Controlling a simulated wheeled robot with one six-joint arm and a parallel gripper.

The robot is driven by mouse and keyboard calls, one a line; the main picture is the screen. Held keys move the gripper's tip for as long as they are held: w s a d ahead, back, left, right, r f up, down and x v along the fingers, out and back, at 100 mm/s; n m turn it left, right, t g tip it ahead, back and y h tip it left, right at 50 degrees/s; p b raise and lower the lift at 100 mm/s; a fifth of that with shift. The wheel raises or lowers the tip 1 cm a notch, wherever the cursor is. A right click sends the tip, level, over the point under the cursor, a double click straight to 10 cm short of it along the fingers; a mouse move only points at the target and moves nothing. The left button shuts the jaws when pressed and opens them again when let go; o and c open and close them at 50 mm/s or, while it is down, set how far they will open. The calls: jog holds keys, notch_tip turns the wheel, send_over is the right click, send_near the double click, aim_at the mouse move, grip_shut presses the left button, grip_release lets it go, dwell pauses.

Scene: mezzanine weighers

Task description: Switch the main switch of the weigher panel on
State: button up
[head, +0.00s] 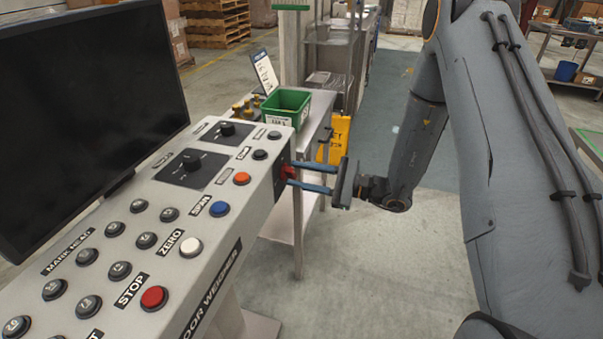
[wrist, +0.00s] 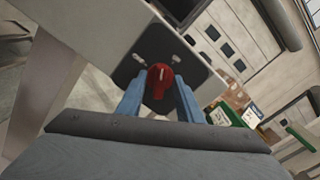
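The weigher panel (head: 228,230) is a pale sloped console with many buttons. Its main switch (head: 289,172) is a red rotary knob on a dark plate on the console's right end face. In the wrist view the knob (wrist: 160,82) shows a pale mark on its face, near upright in that picture. My gripper (head: 292,174) reaches in from the right, its two blue fingers on either side of the knob. In the wrist view the fingertips (wrist: 160,80) flank the knob closely. Whether they touch or press it is not clear.
A dark monitor (head: 85,90) stands behind the panel's buttons. A metal table (head: 308,150) behind the panel's end holds a green bin (head: 287,108) and small bottles. A yellow floor sign (head: 340,138) stands beyond. The floor right of the panel is clear.

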grip_shut()
jog(key=shift+m, duration=0.3)
jog(key=shift+w+m, duration=0.2)
jog(key=shift+m, duration=2.7)
grip_release()
